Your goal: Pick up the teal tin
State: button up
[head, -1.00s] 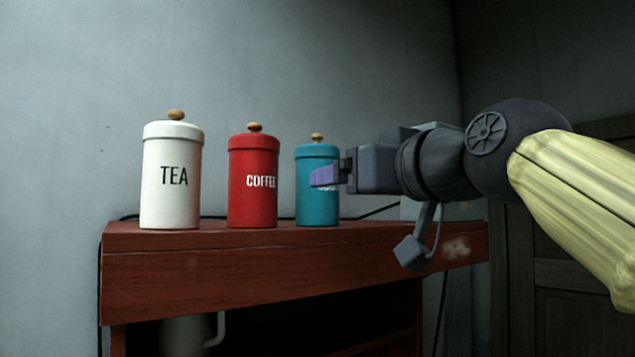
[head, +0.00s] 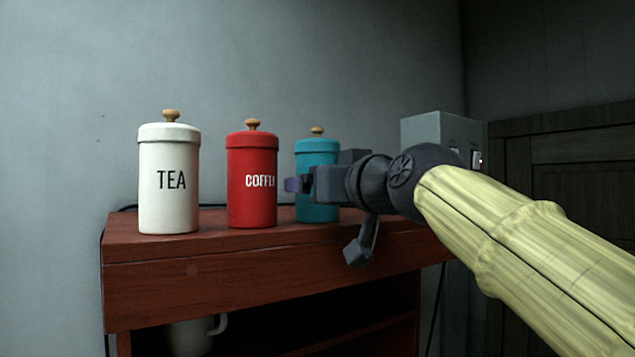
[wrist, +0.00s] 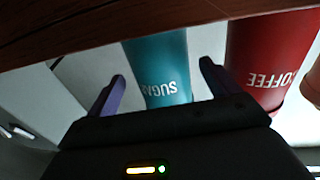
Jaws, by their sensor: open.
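The teal tin (head: 317,160), with a wooden knob on its lid, stands upright at the right of a row of tins on the reddish-brown cabinet. My gripper (head: 298,185) is in front of it in the head view and hides its middle and label. In the wrist view the teal tin (wrist: 158,65) appears upside down with its SUGAR lettering showing. It lies between the two purple fingers of my gripper (wrist: 162,85), which are open with a gap on each side. I cannot tell whether the fingers reach around it.
A red COFFEE tin (head: 252,175) stands close to the left of the teal tin, and a white TEA tin (head: 168,185) farther left. The cabinet (head: 200,270) has an open shelf with a white jug (head: 190,335). A grey box (head: 435,128) is behind my arm.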

jog(key=p+x, duration=0.1)
jog(key=x, duration=0.2)
jog(key=shift+w+a+f, duration=0.1)
jog(key=shift+w+a, duration=0.15)
jog(key=shift+a, duration=0.05)
jog(key=shift+s+d, duration=0.1)
jog(key=shift+c, duration=0.6)
jog(key=c, duration=1)
